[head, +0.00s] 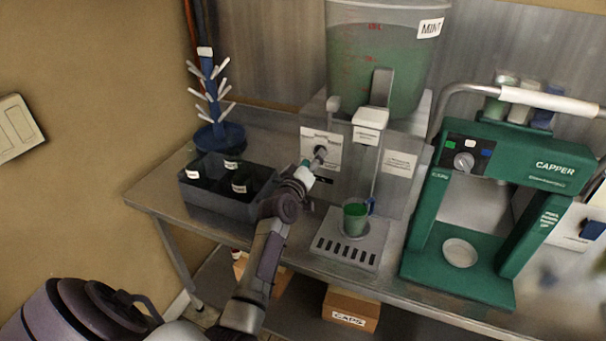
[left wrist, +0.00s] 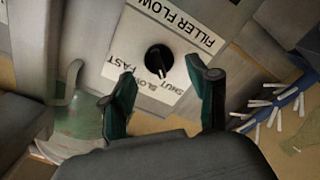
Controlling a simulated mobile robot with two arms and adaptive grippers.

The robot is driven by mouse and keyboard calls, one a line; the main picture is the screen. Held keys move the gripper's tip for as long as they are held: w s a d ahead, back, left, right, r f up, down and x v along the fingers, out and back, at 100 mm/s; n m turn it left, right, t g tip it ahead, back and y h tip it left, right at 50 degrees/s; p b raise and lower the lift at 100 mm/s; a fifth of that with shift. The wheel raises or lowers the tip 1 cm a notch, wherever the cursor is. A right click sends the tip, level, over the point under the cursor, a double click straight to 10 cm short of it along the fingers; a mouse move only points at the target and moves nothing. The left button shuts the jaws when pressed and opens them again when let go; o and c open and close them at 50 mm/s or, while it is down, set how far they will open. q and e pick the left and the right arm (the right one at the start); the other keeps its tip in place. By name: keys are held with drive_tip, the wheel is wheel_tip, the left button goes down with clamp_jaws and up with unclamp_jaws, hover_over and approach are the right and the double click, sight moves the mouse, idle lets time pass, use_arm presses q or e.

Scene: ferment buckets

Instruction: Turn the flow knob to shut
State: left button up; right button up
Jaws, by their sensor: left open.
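The black flow knob (left wrist: 158,59) sits on a white plate (left wrist: 120,40) marked FILLER FLOW, with FAST, SLOW and SHUT around it. In the left wrist view the plate appears upside down, and the knob's pointer is near the SLOW mark. The knob also shows in the head view (head: 321,151), on the front of the filler. My left gripper (left wrist: 163,98) is open and empty. Its fingers are spread to either side below the knob, apart from it. In the head view my left gripper (head: 306,172) is just in front of the plate. My right gripper is not in view.
A cup of green liquid (head: 355,214) stands on the drip tray (head: 345,248) under the spout. A MINT bucket (head: 385,65) is above. A dark divided bin (head: 215,203) and a blue bottle tree (head: 218,135) are left. The green capper (head: 460,275) is right.

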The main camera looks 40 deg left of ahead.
use_arm(q)
drive_tip(key=v, duration=0.9)
drive_tip(key=shift+s, duration=0.3)
drive_tip(key=shift+d, duration=0.15)
